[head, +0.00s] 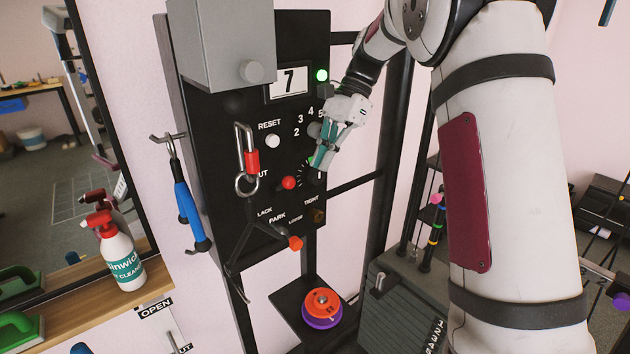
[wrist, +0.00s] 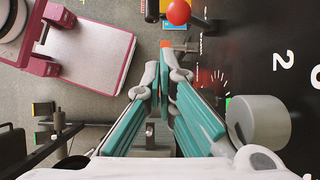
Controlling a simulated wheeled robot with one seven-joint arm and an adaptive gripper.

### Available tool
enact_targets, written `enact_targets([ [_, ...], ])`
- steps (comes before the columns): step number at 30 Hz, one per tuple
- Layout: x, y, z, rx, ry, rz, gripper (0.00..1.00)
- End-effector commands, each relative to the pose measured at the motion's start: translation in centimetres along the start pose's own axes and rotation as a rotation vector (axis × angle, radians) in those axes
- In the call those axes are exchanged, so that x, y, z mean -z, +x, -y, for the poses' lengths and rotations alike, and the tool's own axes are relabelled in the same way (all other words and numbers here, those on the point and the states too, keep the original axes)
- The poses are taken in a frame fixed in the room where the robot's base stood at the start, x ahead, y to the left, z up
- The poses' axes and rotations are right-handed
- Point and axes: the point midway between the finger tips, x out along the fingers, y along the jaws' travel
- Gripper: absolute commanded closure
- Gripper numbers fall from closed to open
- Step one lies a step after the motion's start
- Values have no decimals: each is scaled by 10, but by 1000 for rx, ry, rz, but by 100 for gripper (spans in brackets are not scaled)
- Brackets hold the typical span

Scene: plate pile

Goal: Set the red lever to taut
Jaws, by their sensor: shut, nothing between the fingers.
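The red lever has a round red knob (head: 289,183) on the black panel (head: 285,100), left of and slightly below my fingertips. In the wrist view its red knob (wrist: 178,12) is at the top edge, with a dark arm running right. A "UT" label is partly hidden by the hanging clip; "LACK" is printed lower down. I cannot tell exactly which mark the lever points at. My gripper (head: 317,164) is shut and empty in front of the panel, pointing down. Its teal fingers (wrist: 160,72) also show in the wrist view, apart from the red knob.
A grey dial knob (wrist: 258,122) is close beside my fingers. A clip with a red sleeve (head: 252,160) and a ring hangs before the panel, above a dark handle with an orange end (head: 295,243). A white reset button (head: 272,141) and orange-purple discs (head: 322,308) are nearby.

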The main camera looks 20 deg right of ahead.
Motion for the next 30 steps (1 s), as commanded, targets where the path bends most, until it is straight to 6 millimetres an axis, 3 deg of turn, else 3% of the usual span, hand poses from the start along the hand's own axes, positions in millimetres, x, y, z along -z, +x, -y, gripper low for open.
enact_targets([
  [3, 0, -20, 1, 1, 0, -1, 100],
  [9, 0, -39, 0, 0, 0, 0, 100],
  [26, 0, -42, 0, -1, 0, 0, 100],
  [30, -10, -44, -6, 8, -31, -20, 100],
])
